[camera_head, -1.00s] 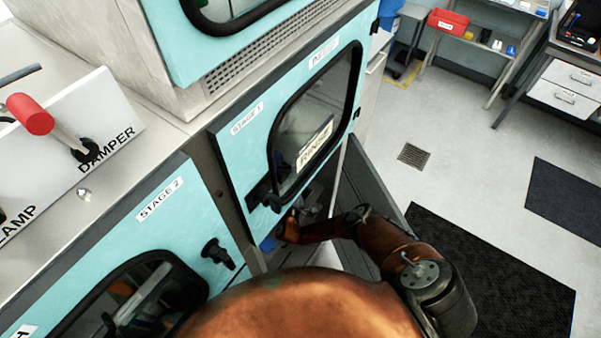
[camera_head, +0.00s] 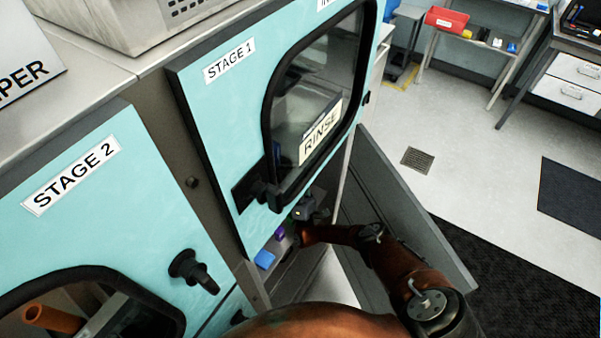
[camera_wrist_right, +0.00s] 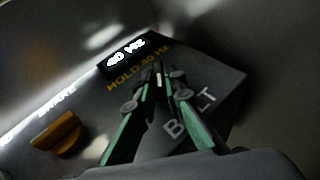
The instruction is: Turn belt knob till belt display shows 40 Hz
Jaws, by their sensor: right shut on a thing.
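In the right wrist view, the belt display (camera_wrist_right: 126,53) is lit and reads 40 Hz. Yellow "HOLD 40 HZ" lettering is beside it on a dark panel (camera_wrist_right: 225,82). My right gripper (camera_wrist_right: 161,77) is shut on the belt knob in front of this panel. Its green-edged fingers mostly hide the knob and cover part of the BELT label (camera_wrist_right: 190,115). In the head view, my right gripper (camera_head: 304,213) is low beside the STAGE 1 door (camera_head: 225,105), inside an open compartment. The knob and display cannot be made out there. My left gripper is out of view.
An orange knob (camera_wrist_right: 58,135) with a partly readable label is left of my gripper in the wrist view. In the head view, an open grey door panel (camera_head: 400,205) stands right of my arm. The STAGE 2 door (camera_head: 115,190) is at left. Open floor lies right.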

